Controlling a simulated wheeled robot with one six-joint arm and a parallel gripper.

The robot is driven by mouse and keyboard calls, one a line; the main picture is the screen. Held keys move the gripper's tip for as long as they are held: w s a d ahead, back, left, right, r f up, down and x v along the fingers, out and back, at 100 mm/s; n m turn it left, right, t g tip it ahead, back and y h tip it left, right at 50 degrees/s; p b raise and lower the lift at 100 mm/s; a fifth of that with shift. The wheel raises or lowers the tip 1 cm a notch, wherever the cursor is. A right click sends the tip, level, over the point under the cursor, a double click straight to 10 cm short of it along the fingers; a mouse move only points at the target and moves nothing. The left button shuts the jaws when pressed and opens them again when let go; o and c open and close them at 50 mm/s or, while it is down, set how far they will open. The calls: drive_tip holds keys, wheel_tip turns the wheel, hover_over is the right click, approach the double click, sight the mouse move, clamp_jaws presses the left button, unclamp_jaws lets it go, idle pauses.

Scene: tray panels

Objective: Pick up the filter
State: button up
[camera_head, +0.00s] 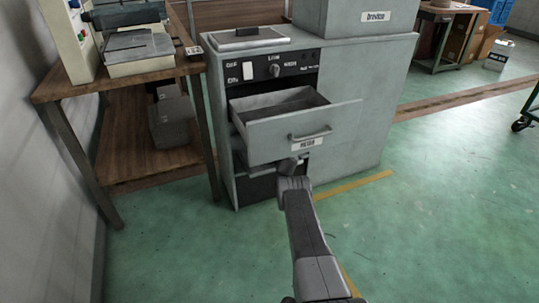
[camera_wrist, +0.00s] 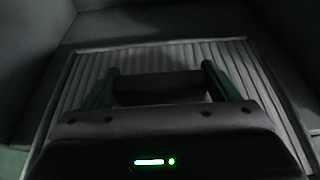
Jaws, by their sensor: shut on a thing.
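In the wrist view, the filter (camera_wrist: 232,62) is a grey pleated panel in a thin frame, inside a dark space. My gripper (camera_wrist: 161,71) is over it, its two green fingers on either side of a dark block in the middle of the pleats. The fingers are shut on this block, which looks like part of the filter. The near part of the filter is hidden behind my gripper's body. In the head view, my arm reaches to the grey cabinet (camera_head: 360,110), below its pulled-out drawer (camera_head: 270,135). My gripper's fingers and the filter are hidden there.
The open drawer hangs directly above my wrist. Dark walls close in around the filter. A wooden workbench (camera_head: 150,78) with a machine stands left of the cabinet. The green floor (camera_head: 430,200) right of the cabinet is clear.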

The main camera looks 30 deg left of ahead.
idle(0.3)
drive_tip(key=o, duration=1)
drive_tip(key=shift+o, duration=0.2)
drive_tip(key=shift+r, duration=0.1)
drive_tip(key=s+d+r+p, duration=0.1)
drive_tip(key=p, duration=0.3)
drive_tip(key=p+v, duration=0.4)
drive_tip(key=p, duration=0.3)
drive_tip(key=shift+d, duration=0.1)
drive_tip(key=p+v, duration=0.4)
drive_tip(key=v, duration=0.4)
drive_tip(key=shift+f+p, duration=0.25)
drive_tip(key=shift+p, duration=0.15)
drive_tip(key=shift+d, duration=0.1)
